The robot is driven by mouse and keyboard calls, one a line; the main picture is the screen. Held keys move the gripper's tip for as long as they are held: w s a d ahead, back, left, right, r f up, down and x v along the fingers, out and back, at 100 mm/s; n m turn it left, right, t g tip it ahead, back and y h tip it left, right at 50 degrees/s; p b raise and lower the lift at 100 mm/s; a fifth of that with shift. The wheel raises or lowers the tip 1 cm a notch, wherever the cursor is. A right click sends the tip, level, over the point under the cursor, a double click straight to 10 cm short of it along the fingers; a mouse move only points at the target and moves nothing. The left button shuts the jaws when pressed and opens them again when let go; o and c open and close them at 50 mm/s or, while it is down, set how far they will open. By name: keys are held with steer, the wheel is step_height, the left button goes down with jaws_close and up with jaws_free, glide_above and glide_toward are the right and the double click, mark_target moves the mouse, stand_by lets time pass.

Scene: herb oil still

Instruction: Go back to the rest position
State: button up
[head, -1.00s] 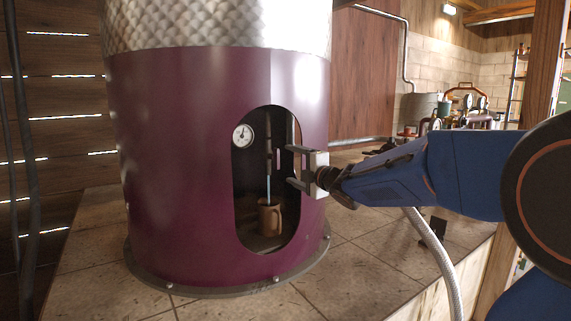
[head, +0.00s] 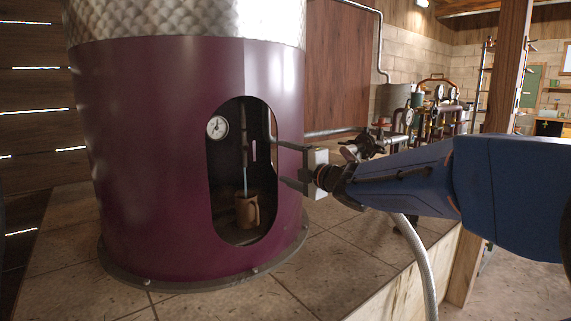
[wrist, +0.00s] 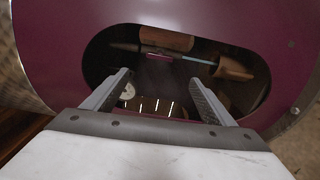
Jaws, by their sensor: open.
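My gripper (head: 284,163) is open and empty in the head view, at the right edge of the oval opening of the purple still (head: 150,150). Its fingertips reach toward the opening. In the wrist view my gripper (wrist: 160,85) has its two fingers spread apart, pointing into the opening. A brown mug (head: 247,211) stands inside the still, below a thin tube with a pale stream or rod (head: 245,172). The mug also shows sideways in the wrist view (wrist: 235,69), apart from the fingers.
A round dial gauge (head: 217,127) sits inside the opening at upper left. A braided hose (head: 420,265) hangs below my arm. Valves and gauges (head: 440,100) stand behind at the right. The tiled counter (head: 240,295) is clear in front of the still.

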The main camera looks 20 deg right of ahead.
steer(key=s+d+f+m+g+h, duration=0.2)
steer(key=s+d+f+m+h, duration=0.25)
steer(key=s+m, duration=0.25)
steer(key=s+d+f+m+g+h, duration=0.3)
steer(key=s+f+m+h, duration=0.1)
steer(key=s+f+m, duration=0.25)
steer(key=s+a+f+m+g+y, duration=0.1)
steer(key=s+a+f+m+g, duration=0.1)
steer(key=s+f, duration=0.3)
steer(key=s+a+f+m+g+y, duration=0.1)
steer(key=s+f, duration=0.4)
steer(key=s, duration=0.5)
steer(key=s+a+f+m+g+y, duration=0.1)
steer(key=s+a+f+m+g, duration=0.2)
steer(key=s, duration=0.5)
steer(key=f+m+g, duration=0.1)
steer(key=m, duration=0.1)
steer(key=shift+s+a+f+m, duration=0.35)
steer(key=shift+a+f, duration=0.05)
steer(key=shift+c, duration=0.7)
